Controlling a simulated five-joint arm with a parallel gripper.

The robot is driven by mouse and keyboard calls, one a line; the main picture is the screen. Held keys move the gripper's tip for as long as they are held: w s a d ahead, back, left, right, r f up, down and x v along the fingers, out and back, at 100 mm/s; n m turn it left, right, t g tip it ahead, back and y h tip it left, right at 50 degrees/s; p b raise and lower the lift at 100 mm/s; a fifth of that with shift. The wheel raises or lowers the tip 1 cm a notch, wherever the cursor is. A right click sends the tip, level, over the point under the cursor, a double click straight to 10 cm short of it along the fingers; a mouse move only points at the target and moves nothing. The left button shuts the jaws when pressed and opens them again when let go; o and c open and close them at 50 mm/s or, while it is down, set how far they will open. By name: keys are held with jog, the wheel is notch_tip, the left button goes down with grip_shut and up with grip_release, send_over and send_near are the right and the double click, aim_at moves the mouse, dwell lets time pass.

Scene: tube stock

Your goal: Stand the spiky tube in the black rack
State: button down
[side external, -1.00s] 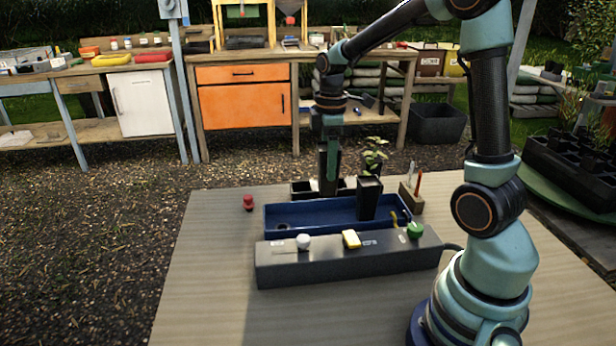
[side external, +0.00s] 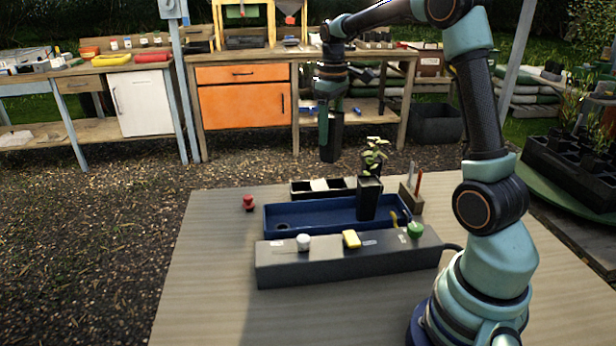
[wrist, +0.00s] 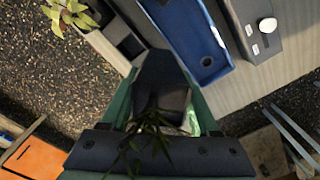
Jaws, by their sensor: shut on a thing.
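My gripper (side external: 328,122) is shut on a dark, square-sided tube (side external: 333,138) and holds it upright in the air, above and behind the work table. In the wrist view, the tube (wrist: 163,95) sits between the jaws (wrist: 160,115), with thin, dark, spiky leaves (wrist: 148,142) at its near end. The black rack (side external: 298,192) lies on the table behind the blue tray, below the held tube and apart from it. Part of the rack (wrist: 127,42) shows in the wrist view, with open cells. A pale patch shows on the rack in the side view.
A blue tray (side external: 290,213) lies in front of the rack. A grey control box (side external: 330,264) with knobs is in front. A small holder (side external: 411,198) stands right, a red knob-like piece (side external: 248,203) left.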

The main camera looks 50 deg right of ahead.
jog(key=shift+w+d+f+m, duration=0.3)
jog(key=shift+d+f+m, duration=1.1)
jog(key=shift+f, duration=1.15)
jog(key=shift+w+d+f+m, duration=0.3)
jog(key=shift+d+f+m, duration=0.65)
jog(key=shift+f+m, duration=1.2)
jog(key=shift+w+d+f+m, duration=0.3)
jog(key=shift+d+f+m, duration=0.9)
jog(key=shift+f, duration=1.7)
jog(key=shift+f, duration=0.35)
jog(key=shift+c, duration=0.2)
grip_release()
notch_tip(320, 180, up, 12)
